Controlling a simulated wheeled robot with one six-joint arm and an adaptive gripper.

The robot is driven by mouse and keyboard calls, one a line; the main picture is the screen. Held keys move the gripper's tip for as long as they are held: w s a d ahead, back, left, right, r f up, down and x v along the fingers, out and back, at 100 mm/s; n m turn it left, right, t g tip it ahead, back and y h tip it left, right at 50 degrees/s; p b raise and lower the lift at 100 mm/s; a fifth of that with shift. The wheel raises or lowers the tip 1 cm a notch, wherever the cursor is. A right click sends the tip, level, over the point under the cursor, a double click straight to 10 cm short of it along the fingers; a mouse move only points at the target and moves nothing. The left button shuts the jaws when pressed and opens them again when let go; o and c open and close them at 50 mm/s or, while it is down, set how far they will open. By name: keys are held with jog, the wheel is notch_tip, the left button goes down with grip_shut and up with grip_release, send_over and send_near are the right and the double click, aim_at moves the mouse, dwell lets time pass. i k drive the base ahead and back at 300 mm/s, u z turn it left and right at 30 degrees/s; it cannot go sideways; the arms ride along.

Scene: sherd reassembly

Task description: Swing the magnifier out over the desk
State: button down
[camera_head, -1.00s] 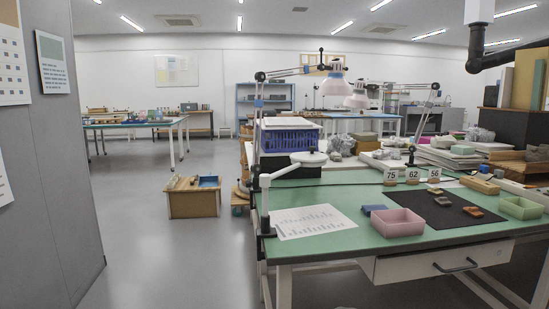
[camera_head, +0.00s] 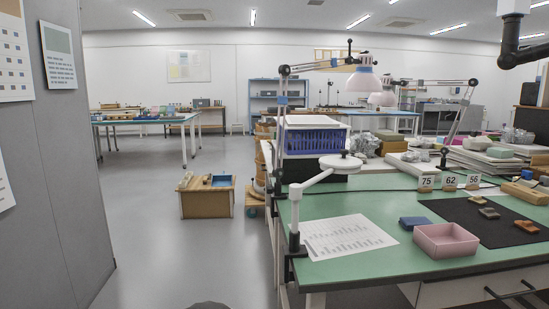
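The magnifier (camera_head: 340,162) is a white round head on a jointed white arm. Its post (camera_head: 294,215) is clamped with a dark clamp at the left edge of the green-topped desk (camera_head: 380,265). The arm slants up and right from the post. The head appears in front of the blue crate, above the desk's left part; its exact place over the top is hard to judge. My gripper is not in view.
A printed sheet (camera_head: 346,237) lies beside the post. A pink tray (camera_head: 446,240), a blue block (camera_head: 414,223) and a black mat (camera_head: 500,220) with sherds lie right of it. A wooden box (camera_head: 207,197) stands on the floor. Grey floor is free left of the desk.

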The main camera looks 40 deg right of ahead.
aim_at(295, 190)
jog(key=z, duration=0.35)
jog(key=i, duration=1)
jog(key=z, duration=0.75)
